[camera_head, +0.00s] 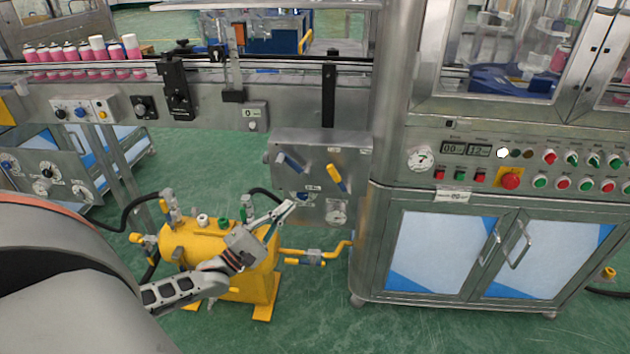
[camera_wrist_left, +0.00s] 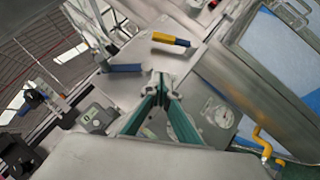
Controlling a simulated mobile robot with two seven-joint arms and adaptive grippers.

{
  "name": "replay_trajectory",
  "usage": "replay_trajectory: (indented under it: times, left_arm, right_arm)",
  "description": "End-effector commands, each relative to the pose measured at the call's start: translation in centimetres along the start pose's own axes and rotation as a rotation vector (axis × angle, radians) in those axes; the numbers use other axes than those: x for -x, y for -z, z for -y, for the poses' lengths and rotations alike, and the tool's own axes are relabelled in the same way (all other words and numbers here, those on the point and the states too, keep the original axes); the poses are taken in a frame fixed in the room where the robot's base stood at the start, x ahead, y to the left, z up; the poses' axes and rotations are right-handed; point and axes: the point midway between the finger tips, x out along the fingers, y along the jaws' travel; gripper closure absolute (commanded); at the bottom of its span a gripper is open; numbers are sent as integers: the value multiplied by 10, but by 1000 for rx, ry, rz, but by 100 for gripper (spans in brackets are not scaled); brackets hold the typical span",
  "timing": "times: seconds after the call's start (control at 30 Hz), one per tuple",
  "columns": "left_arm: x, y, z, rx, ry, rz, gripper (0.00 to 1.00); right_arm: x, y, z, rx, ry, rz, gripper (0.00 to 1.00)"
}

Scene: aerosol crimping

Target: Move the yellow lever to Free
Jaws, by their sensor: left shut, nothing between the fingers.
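The yellow lever (camera_head: 337,178) is on the grey valve panel (camera_head: 350,152) left of the machine cabinet. In the head view it slants down to the right. In the left wrist view the lever (camera_wrist_left: 171,39) has a yellow body with a blue end and lies above my fingertips. A blue lever (camera_head: 290,162) sits to its left on the same panel; it also shows in the left wrist view (camera_wrist_left: 122,68). My left gripper (camera_head: 288,209) is shut and empty, below and left of the yellow lever, apart from it. My right gripper is not in view. The panel's label text is too small to read.
A yellow tank (camera_head: 205,243) stands on the floor below my left gripper, with a yellow pipe (camera_head: 325,252) running toward the cabinet. A pressure gauge (camera_head: 336,212) is low on the panel. A conveyor with pink cans (camera_head: 84,52) runs behind. A control panel with buttons (camera_head: 510,181) is at right.

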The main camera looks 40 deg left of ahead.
Motion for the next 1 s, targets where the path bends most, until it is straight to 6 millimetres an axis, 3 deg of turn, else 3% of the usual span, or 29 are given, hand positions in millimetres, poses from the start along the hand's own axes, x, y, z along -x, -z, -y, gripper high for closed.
replay_trajectory:
  times: [0.5, 0.7, 1.0]
  left_arm:
    - [-96, -1, 0, -2, -1, 1, 100]
    - [-113, -23, -1, -1, -3, 1, 100]
    - [-120, -30, 0, -3, 1, 1, 100]
  right_arm:
    - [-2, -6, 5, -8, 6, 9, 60]
    - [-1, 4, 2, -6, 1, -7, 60]
    - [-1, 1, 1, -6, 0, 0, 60]
